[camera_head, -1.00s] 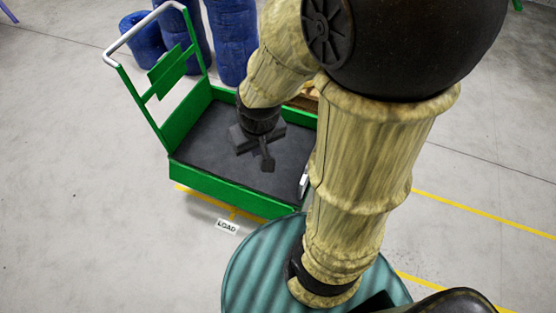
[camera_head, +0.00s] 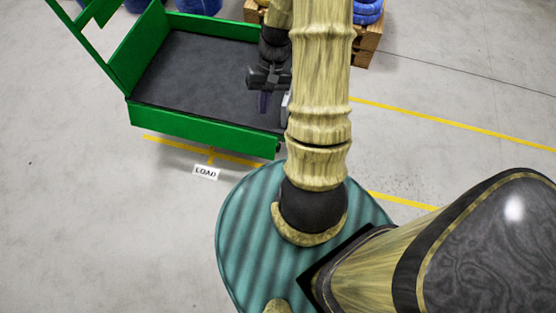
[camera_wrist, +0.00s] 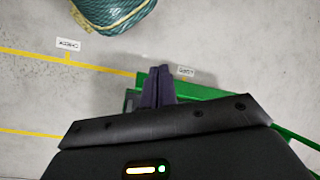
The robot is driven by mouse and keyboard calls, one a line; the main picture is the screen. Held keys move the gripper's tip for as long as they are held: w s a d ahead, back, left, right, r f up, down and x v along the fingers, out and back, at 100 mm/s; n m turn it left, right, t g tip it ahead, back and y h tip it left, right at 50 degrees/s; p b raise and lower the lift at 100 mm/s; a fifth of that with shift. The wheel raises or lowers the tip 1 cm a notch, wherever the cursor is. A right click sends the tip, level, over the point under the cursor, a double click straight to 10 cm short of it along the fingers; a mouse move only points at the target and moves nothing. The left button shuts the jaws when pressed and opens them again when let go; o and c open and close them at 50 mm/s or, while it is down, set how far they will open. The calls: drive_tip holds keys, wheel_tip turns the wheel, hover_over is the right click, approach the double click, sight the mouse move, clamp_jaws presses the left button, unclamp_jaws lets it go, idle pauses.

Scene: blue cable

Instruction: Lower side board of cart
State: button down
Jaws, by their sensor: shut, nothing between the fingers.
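The green cart (camera_head: 118,88) with a dark grey bed (camera_head: 205,72) stands at upper left in the head view. Its near side board (camera_head: 205,130) is upright along the front edge. A light grey part (camera_head: 285,110) shows at the cart's right end, partly hidden by my arm. My gripper (camera_head: 264,102) is shut and empty, pointing down at the right end of the bed, close to that grey part. In the wrist view my shut fingers (camera_wrist: 158,88) overlap a green cart board (camera_wrist: 195,92); I cannot tell whether they touch it. My arm hides the cart's right end.
A LOAD sign (camera_head: 206,172) lies on the floor before the cart, near yellow floor lines (camera_head: 450,124). A wooden pallet (camera_head: 368,42) with blue coils (camera_head: 368,10) stands behind my arm. Open floor lies left and right.

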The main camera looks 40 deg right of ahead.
drive_tip(key=s+d+f+m+t+y+b, duration=0.1)
drive_tip(key=d+f+m+t+y+b, duration=0.2)
drive_tip(key=f+b, duration=0.8)
drive_tip(key=s+d+f+m+t+y+b, duration=0.1)
drive_tip(key=d+f+m+t+y+b, duration=0.2)
drive_tip(key=f, duration=1.8)
drive_tip(key=s+d+f+m+t+y+b, duration=0.1)
drive_tip(key=d+f+m+t+y+b, duration=0.2)
drive_tip(key=d+f+t+b, duration=0.5)
wheel_tip(320, 180, down, 9)
drive_tip(key=y+b, duration=0.1)
drive_tip(key=b, duration=0.9)
drive_tip(key=shift+d+t+y+b, duration=0.3)
drive_tip(key=shift+d+b, duration=0.05)
drive_tip(key=b+x, duration=0.4)
drive_tip(key=x, duration=0.6)
drive_tip(key=shift+s+a+r, duration=0.1)
